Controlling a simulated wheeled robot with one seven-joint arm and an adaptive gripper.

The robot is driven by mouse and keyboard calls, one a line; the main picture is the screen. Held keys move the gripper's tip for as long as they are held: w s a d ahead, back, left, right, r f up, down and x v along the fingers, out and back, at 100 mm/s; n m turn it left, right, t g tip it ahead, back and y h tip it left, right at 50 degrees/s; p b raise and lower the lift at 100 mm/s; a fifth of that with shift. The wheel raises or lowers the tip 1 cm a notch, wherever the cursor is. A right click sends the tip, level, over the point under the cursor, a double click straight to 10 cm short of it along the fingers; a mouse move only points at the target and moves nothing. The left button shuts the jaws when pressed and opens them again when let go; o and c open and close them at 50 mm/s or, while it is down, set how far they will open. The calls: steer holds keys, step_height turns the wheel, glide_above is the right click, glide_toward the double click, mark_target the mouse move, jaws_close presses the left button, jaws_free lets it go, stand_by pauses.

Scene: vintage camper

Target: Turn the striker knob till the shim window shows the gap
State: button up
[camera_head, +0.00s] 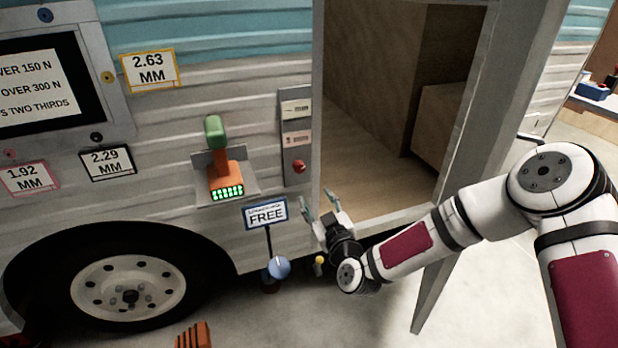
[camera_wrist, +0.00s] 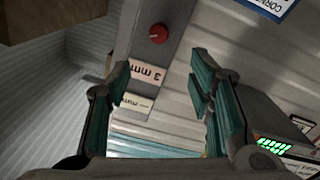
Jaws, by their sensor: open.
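The red striker knob (camera_head: 299,166) sits low on a narrow grey plate (camera_head: 296,120) beside the doorway. The knob also shows at the top of the wrist view (camera_wrist: 158,34). A pinkish window (camera_head: 297,138) is above the knob on the plate. In the wrist view this window (camera_wrist: 147,72) appears upside down and seems to read "3 mm", partly covered by a finger. A pale label (camera_wrist: 138,103) is beyond it. My gripper (camera_head: 318,200) is open and empty, below and right of the knob and apart from it. Both teal fingers (camera_wrist: 160,88) frame the plate in the wrist view.
An orange tool with a green top (camera_head: 225,175) rests on a wall shelf left of the plate. A "FREE" sign (camera_head: 266,213) stands below. Tags read 2.63 MM (camera_head: 149,68), 2.29 MM (camera_head: 107,162) and 1.92 MM (camera_head: 28,179). The open doorway (camera_head: 375,170) is right.

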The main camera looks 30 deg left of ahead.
mark_target(300, 169)
steer(key=b+x, duration=0.3)
steer(key=x, duration=1.1)
steer(key=shift+d+f, duration=0.1)
steer(key=shift+f, duration=0.05)
steer(key=shift+c, duration=0.6)
jaws_close()
